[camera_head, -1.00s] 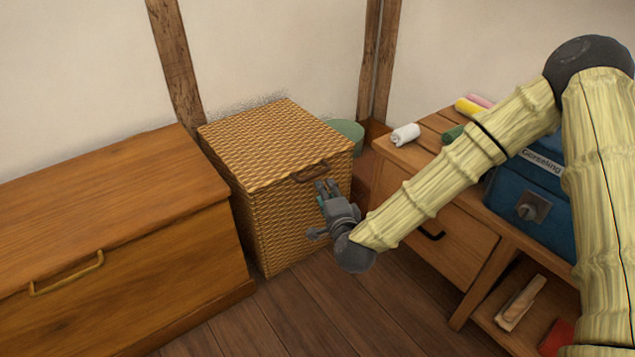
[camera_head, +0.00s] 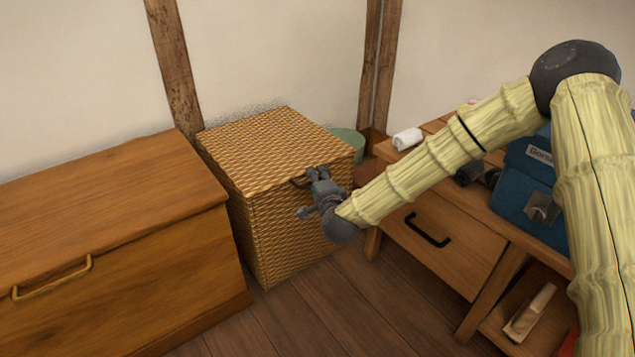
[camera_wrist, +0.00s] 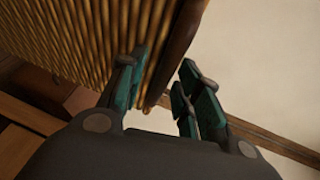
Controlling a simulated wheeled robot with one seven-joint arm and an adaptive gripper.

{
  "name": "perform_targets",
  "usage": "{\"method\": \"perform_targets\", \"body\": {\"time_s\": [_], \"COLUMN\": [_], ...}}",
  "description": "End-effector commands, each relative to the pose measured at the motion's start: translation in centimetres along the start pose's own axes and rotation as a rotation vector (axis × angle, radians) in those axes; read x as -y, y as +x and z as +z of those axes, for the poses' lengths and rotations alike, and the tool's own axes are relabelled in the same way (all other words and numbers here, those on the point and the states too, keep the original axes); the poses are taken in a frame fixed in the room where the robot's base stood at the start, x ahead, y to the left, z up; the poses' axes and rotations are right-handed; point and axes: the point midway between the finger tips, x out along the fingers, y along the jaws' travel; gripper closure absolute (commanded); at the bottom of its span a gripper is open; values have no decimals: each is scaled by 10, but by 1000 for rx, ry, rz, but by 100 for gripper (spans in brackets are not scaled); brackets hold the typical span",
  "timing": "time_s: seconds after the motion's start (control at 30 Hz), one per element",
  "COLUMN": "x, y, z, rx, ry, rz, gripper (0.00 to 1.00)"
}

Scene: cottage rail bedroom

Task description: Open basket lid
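The woven wicker basket (camera_head: 255,225) stands on the floor between the wooden chest and the desk. Its lid (camera_head: 270,145) lies flat and shut. The brown handle (camera_head: 298,182) is at the lid's front edge, partly hidden by my gripper. My gripper (camera_head: 318,173) is at the handle's right end. In the wrist view my gripper (camera_wrist: 162,92) is open, its green-padded fingers spread. A brown strip (camera_wrist: 178,60) along the wicker reaches down between them; whether it is the handle or the lid's edge, I cannot tell. Contact is unclear.
A wooden chest (camera_head: 110,200) stands close on the basket's left. On the right is a wooden desk (camera_head: 440,235) with a white roll (camera_head: 407,138) and a blue box (camera_head: 530,190). A green round object (camera_head: 348,142) is behind the basket. Bare floor (camera_head: 320,300) lies in front.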

Motion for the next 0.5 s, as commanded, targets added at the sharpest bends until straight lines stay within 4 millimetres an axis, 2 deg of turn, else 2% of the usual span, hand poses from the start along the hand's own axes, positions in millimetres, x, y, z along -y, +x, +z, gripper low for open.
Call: {"method": "perform_targets", "body": {"time_s": [0.2,0.4,0.5], "x": [0,0,0], "y": [0,0,0], "z": [0,0,0], "rx": [0,0,0], "ry": [0,0,0], "rz": [0,0,0], "gripper": [66,100,100]}}
